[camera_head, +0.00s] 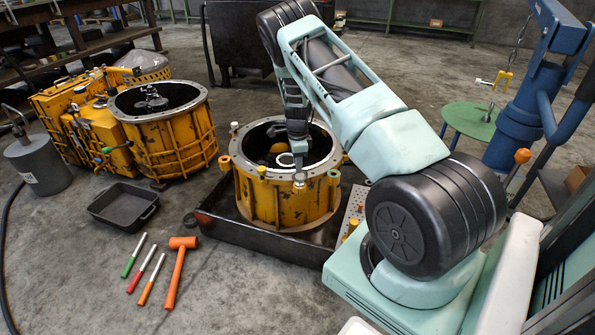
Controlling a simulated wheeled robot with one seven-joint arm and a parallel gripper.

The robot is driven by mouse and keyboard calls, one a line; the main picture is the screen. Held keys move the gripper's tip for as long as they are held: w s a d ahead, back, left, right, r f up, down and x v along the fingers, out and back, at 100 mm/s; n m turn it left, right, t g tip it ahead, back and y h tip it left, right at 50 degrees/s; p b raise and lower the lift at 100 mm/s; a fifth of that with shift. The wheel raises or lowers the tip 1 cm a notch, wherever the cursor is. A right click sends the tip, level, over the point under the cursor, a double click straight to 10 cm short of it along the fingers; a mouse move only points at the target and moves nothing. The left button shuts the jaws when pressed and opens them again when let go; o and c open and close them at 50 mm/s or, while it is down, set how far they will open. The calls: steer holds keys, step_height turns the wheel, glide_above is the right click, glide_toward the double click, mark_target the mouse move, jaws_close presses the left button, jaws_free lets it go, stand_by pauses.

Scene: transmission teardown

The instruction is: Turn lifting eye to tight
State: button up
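A yellow, chipped transmission housing (285,205), open at the top with a grey bolted rim, stands upright in the middle of the view. My arm reaches over it from the right, and my gripper (299,168) points down at the near side of the rim. A small pale metal piece (299,179) at the rim, right below the fingertips, looks like the lifting eye. The gripper hides part of it, so I cannot tell its turn or how it is seated. The fingers are small and dark here, and whether they are closed on it is unclear.
The housing stands in a black tray (250,236). A second yellow housing (170,130) is at the left, with an empty black bin (123,205) near it. A blue hoist (525,110) stands at the right.

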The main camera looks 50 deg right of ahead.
step_height(320, 180, up, 12)
steer(key=p, duration=0.1)
steer(key=shift+f, duration=0.25)
stand_by(0.4)
steer(key=a+r+n+y, duration=0.1)
steer(key=a+r+n, duration=0.35)
steer(key=a, duration=0.75)
steer(key=a+r+n+y, duration=0.1)
steer(key=a+r+n, duration=0.35)
steer(key=a, duration=0.75)
steer(key=s+a+r+n, duration=0.3)
steer(key=s+a+n, duration=0.1)
steer(key=a, duration=0.4)
steer(key=s+a+r+n, duration=0.2)
steer(key=s+a+n, duration=0.25)
steer(key=a, duration=0.25)
steer(key=s+a+r+n, duration=0.25)
steer(key=s+n, duration=0.25)
steer(key=s, duration=0.3)
steer(key=s+a+r+n+h+p, duration=0.1)
steer(key=s+a+n, duration=0.3)
steer(key=s+n, duration=0.25)
steer(key=s+a+r+n, duration=0.25)
steer(key=s+n, duration=0.25)
steer(key=s, duration=0.3)
step_height(320, 180, up, 16)
steer(key=p, duration=1.6)
steer(key=shift+w+a+f+m+p, duration=0.15)
steer(key=shift+a+f+m+p, duration=0.05)
steer(key=shift+m+p, duration=0.2)
